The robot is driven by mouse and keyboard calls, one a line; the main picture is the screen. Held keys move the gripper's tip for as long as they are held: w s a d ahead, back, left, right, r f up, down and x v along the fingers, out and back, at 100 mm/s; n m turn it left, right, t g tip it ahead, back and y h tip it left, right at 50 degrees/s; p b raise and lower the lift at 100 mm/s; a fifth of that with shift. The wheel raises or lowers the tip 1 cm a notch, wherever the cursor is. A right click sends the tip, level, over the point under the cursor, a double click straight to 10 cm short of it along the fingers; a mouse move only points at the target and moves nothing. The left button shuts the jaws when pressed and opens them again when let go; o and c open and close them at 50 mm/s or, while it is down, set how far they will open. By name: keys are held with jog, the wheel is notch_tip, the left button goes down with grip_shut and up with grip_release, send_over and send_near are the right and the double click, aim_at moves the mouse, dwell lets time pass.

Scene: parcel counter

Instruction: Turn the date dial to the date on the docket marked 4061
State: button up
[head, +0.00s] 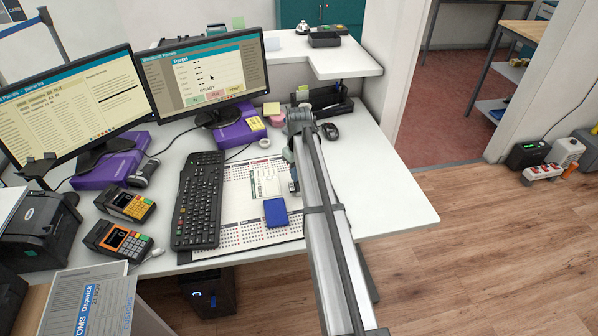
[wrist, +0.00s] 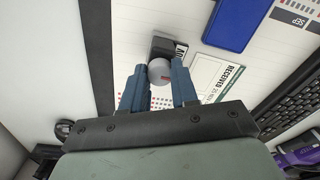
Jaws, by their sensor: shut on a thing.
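My gripper (wrist: 159,84) has its blue-grey fingers on both sides of a pale grey round knob (wrist: 160,70) with a small red mark. The knob sits on a small black block (wrist: 166,47) with white lettering, seemingly the dater with its date dial. In the head view my gripper (head: 293,180) is low over the desk mat, largely hidden by my arm. A white docket (wrist: 221,77) lies beside the block, printed "RECEIVED" and a date that seems to begin 25; a paper (head: 266,183) shows there in the head view. I cannot read 4061 anywhere.
A blue pad (head: 276,212) lies on the calendar mat (head: 235,184), near the keyboard (head: 199,200). Two monitors (head: 214,79) stand behind. Card terminals (head: 117,241) are at left.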

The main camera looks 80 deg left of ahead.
dwell(0.4)
jog(key=m, duration=0.6)
jog(key=shift+m, duration=0.3)
jog(key=m, duration=0.5)
jog(key=shift+m, duration=0.4)
jog(key=o, duration=0.7)
jog(key=shift+o, duration=0.2)
jog(key=shift+r, duration=0.1)
jog(key=shift+r, duration=3.4)
